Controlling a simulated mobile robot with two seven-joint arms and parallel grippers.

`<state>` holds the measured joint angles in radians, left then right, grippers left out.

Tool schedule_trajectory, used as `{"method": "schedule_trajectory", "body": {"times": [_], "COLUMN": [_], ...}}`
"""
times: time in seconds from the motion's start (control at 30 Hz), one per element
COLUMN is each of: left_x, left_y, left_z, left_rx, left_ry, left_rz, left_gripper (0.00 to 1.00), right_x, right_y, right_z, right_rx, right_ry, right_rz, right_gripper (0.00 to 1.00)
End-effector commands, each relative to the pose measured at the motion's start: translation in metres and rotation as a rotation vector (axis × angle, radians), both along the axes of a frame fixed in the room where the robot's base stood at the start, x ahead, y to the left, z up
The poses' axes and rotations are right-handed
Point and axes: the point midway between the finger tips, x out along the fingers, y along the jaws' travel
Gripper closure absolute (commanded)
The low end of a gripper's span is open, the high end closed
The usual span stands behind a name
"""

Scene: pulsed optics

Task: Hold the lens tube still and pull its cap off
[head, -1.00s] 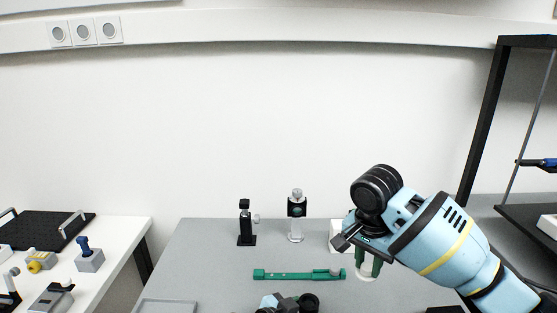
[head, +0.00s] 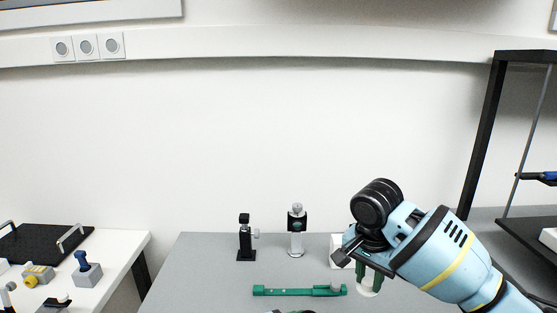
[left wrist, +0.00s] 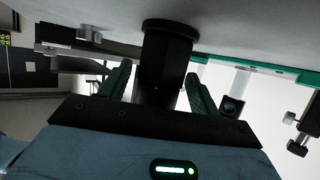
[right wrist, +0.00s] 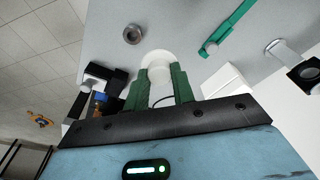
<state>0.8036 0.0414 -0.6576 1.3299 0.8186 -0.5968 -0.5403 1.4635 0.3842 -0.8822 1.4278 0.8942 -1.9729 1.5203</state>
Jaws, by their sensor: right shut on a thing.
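A black cylindrical tube (left wrist: 166,70) with a wider round flange, apparently the lens tube, stands against the grey table top in the left wrist view. My left gripper (left wrist: 158,88) has its green fingers either side of it, with a gap showing on the left. In the head view only a sliver of dark parts shows at the bottom edge. My right gripper (head: 368,276) is shut on a white round piece (right wrist: 157,64); I cannot tell whether this is the cap. It also shows below the fingers in the head view (head: 368,291).
A green bar (head: 300,291) lies on the grey table (head: 210,270). A black post mount (head: 246,242) and a lens holder (head: 297,230) stand behind it. A small grey ring (right wrist: 132,34) lies near the right gripper. A black-framed rack (head: 483,140) stands at right.

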Motion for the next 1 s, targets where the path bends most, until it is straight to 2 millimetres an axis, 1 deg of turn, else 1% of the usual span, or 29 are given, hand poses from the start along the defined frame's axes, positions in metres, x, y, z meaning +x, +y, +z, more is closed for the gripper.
{"method": "schedule_trajectory", "body": {"times": [0.03,0.27,0.67,1.0], "left_x": [0.0,0.001,0.0,-0.012], "left_y": [0.0,-0.001,0.0,0.018], "left_z": [0.001,0.003,0.004,0.005], "left_rx": [-0.001,-0.003,-0.004,-0.004], "left_ry": [-0.002,-0.004,-0.006,-0.008], "left_rz": [0.0,0.001,0.001,0.002], "left_gripper": [0.31,0.01,0.0,0.0], "right_x": [0.0,0.0,0.0,0.0], "right_y": [0.0,0.0,0.0,0.0], "right_z": [0.0,0.0,0.002,0.02], "right_rx": [0.0,0.001,0.001,0.0], "right_ry": [0.0,-0.001,-0.002,-0.023], "right_rz": [0.0,0.0,0.0,0.0], "right_gripper": [1.0,1.0,1.0,1.0]}}
